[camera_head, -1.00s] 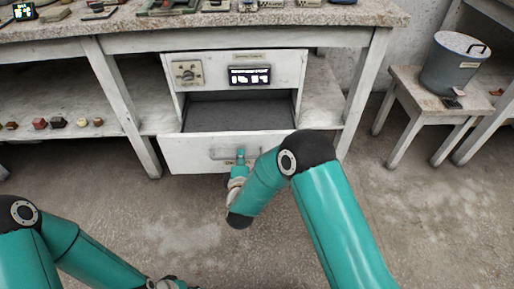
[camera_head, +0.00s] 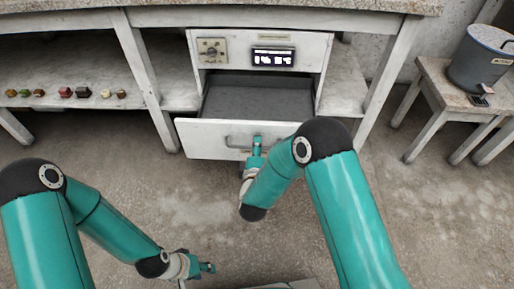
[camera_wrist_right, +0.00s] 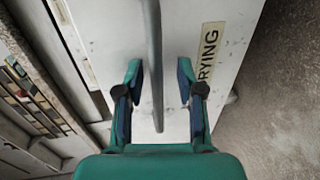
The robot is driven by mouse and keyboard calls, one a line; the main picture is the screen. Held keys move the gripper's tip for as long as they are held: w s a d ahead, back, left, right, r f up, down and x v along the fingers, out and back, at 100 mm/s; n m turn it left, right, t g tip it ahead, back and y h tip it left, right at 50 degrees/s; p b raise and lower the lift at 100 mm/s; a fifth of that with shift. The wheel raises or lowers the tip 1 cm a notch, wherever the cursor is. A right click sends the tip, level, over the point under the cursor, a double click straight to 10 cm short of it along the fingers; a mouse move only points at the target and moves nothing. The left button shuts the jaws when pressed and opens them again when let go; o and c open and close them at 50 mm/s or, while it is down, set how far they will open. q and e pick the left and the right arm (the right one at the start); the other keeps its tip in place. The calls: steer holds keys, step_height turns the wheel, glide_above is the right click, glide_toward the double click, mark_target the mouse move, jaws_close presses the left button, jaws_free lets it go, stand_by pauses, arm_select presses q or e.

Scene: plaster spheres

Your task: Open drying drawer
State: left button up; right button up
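The drying drawer (camera_head: 200,140) stands pulled out below the bench, and its grey, empty-looking inside shows. Its bar handle (camera_head: 236,141) is on the white front; in the right wrist view the bar (camera_wrist_right: 155,70) runs between my fingers. My right gripper (camera_head: 257,146) is at the handle. In its wrist view the right gripper (camera_wrist_right: 159,70) is open, one finger on each side of the bar with gaps, and part of a "DRYING" label (camera_wrist_right: 208,52) shows beside it. My left gripper (camera_head: 205,268) hangs low over the floor, away from the drawer; its finger gap is too small to judge.
A panel with a dial (camera_head: 211,51) and a lit display (camera_head: 273,57) sits above the drawer. Small coloured blocks (camera_head: 66,92) line the lower shelf at left. A grey bucket (camera_head: 478,62) stands on a stool at right. The floor before the drawer is clear.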

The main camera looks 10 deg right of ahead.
steer(key=v, duration=1.2)
steer(key=shift+d, duration=0.1)
